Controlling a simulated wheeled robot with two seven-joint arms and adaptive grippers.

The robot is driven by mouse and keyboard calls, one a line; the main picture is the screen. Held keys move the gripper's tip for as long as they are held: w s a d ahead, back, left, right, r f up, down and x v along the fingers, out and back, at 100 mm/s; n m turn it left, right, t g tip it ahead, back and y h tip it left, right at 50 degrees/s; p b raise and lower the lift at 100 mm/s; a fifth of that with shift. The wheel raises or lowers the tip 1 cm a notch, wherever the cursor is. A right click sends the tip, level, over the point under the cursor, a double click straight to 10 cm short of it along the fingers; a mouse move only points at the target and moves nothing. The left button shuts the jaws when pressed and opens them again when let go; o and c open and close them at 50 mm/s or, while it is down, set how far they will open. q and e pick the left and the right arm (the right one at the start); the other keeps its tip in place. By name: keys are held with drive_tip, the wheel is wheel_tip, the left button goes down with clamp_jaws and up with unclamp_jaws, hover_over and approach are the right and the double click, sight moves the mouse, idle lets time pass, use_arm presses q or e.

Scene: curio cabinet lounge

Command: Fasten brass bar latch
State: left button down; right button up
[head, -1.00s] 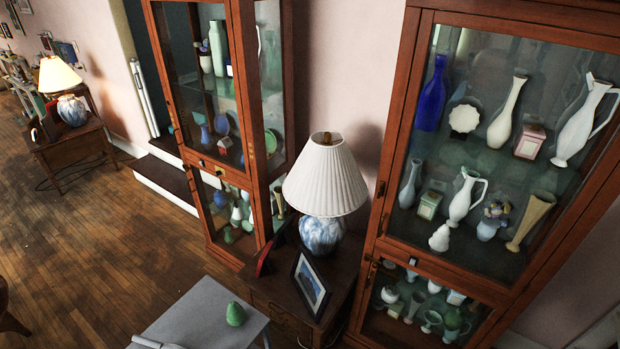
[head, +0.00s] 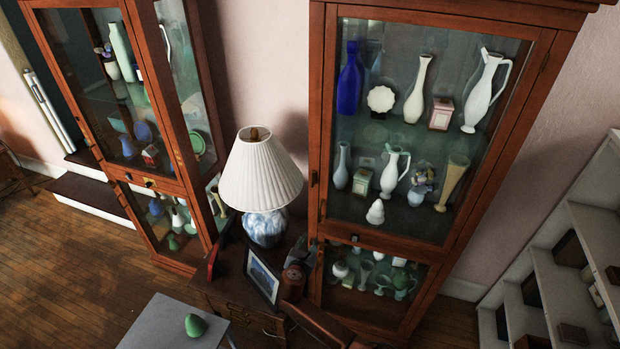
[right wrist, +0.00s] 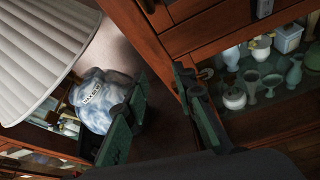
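The right-hand curio cabinet (head: 320,120) has a tall glass upper door and a shorter glass lower door. In the right wrist view, a small brass piece (right wrist: 207,73), possibly part of the latch, shows at the lower door's left edge beside one fingertip. I cannot tell from it whether the latch is fastened. My right gripper (head: 303,250) is in front of the cabinet's lower left edge, by the lamp. In the right wrist view, its two green-grey fingers (right wrist: 158,82) are apart with nothing between them. My left gripper is not in view.
A lamp with a blue-white base (head: 265,228) and a framed picture (head: 262,277) stand on a dark side table, close to my right gripper. A grey table (head: 160,325) with a green pear-like object (head: 195,325) is at the front. White shelves (head: 560,270) stand at the right.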

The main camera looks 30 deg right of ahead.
wheel_tip(320, 180, up, 16)
drive_tip(key=w+a+n+t+h, duration=0.1)
drive_tip(key=w+h, duration=0.1)
drive_tip(key=h, duration=0.1)
drive_tip(key=n+h+p, duration=0.1)
approach(313, 176)
drive_tip(key=shift+t, duration=0.4)
drive_tip(key=x, duration=0.4)
drive_tip(key=p+x, duration=0.1)
drive_tip(key=x, duration=0.2)
drive_tip(key=shift+s+f, duration=0.15)
drive_tip(key=shift+f, duration=0.2)
drive_tip(key=shift+d+f, duration=0.15)
drive_tip(key=shift+d, duration=0.05)
drive_tip(key=c, duration=0.3)
clamp_jaws()
